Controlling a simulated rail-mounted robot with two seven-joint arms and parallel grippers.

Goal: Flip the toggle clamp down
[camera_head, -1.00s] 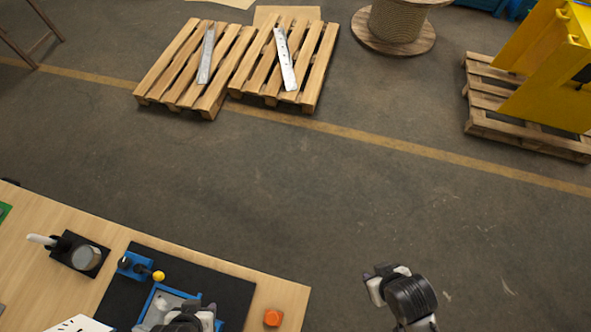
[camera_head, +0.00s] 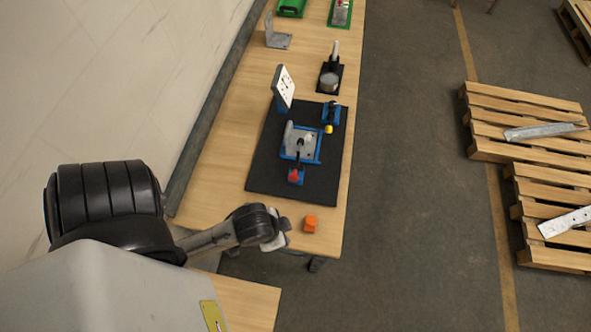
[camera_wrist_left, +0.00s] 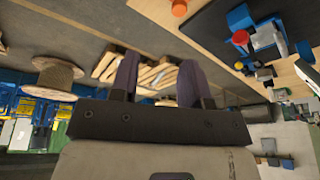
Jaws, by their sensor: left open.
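A blue fixture (camera_head: 312,150) holding a grey metal part (camera_head: 294,137) sits on a black mat (camera_head: 262,172) on the wooden bench. A small blue device with a red tip (camera_head: 296,175), apparently the toggle clamp, stands at its near edge; the red tip also shows in the left wrist view (camera_wrist_left: 241,37). Another blue device with a yellow knob (camera_head: 329,129) stands at the mat's right side. My left gripper (camera_head: 280,234) is off the mat's near edge, apart from the clamp. Its fingers (camera_wrist_left: 160,78) are open and empty. My right gripper is out of view.
An orange block (camera_head: 310,223) lies near the bench's right edge, close to my left gripper. A dial gauge (camera_head: 284,86) stands by the mat's far left. A black holder (camera_head: 330,78) and a metal bracket (camera_head: 277,38) stand farther back. Pallets (camera_head: 520,120) are on the floor.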

